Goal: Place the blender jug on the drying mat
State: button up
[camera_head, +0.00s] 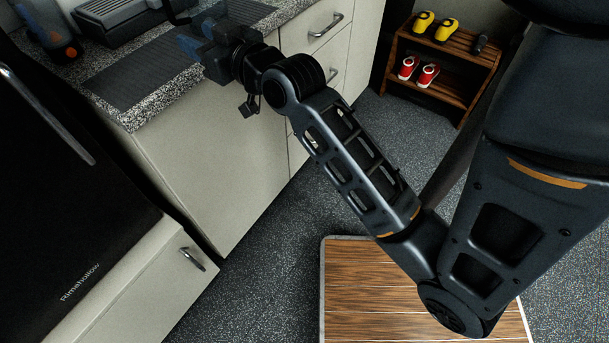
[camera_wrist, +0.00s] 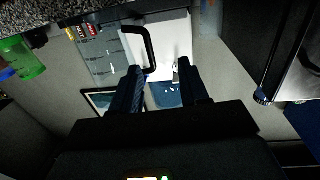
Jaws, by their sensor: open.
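The drying mat is a dark ribbed sheet (camera_head: 135,78) on the speckled counter. My gripper (camera_head: 203,30) is over the counter at the mat's right side, its bluish fingers spread. In the wrist view my two fingers (camera_wrist: 157,68) are apart. A black looped handle (camera_wrist: 149,38) shows just beyond and partly between the fingertips. It seems to belong to a clear, greyish vessel (camera_wrist: 106,58), which looks like the blender jug. In the head view the jug is not clearly made out near my gripper. I cannot tell whether the fingers touch the handle.
A black appliance (camera_head: 112,14) stands behind the mat, and a dark rounded object (camera_head: 46,30) is at the counter's far left. A green container (camera_wrist: 24,58) shows in the wrist view. Below are cabinets with drawers (camera_head: 318,30). A shoe rack (camera_head: 445,55) stands at the back right.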

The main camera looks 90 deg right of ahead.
jog(key=s+a+f+n+t+y, duration=0.1)
jog(key=s+a+f+n+y, duration=0.2)
jog(key=a, duration=0.6)
jog(key=s+a+f+n+y, duration=0.1)
jog(key=s+a+f+y, duration=0.15)
jog(key=a+f, duration=0.5)
jog(key=s+a+r+n+y, duration=0.1)
jog(key=s+a+n+y, duration=0.2)
jog(key=s+a, duration=1)
jog(key=shift+s+r+y, duration=0.4)
jog(key=shift+y, duration=0.75)
jog(key=shift+r, duration=0.1)
notch_tip(320, 180, up, 2)
jog(key=shift+r+p, duration=0.1)
jog(key=shift+p, duration=1.1)
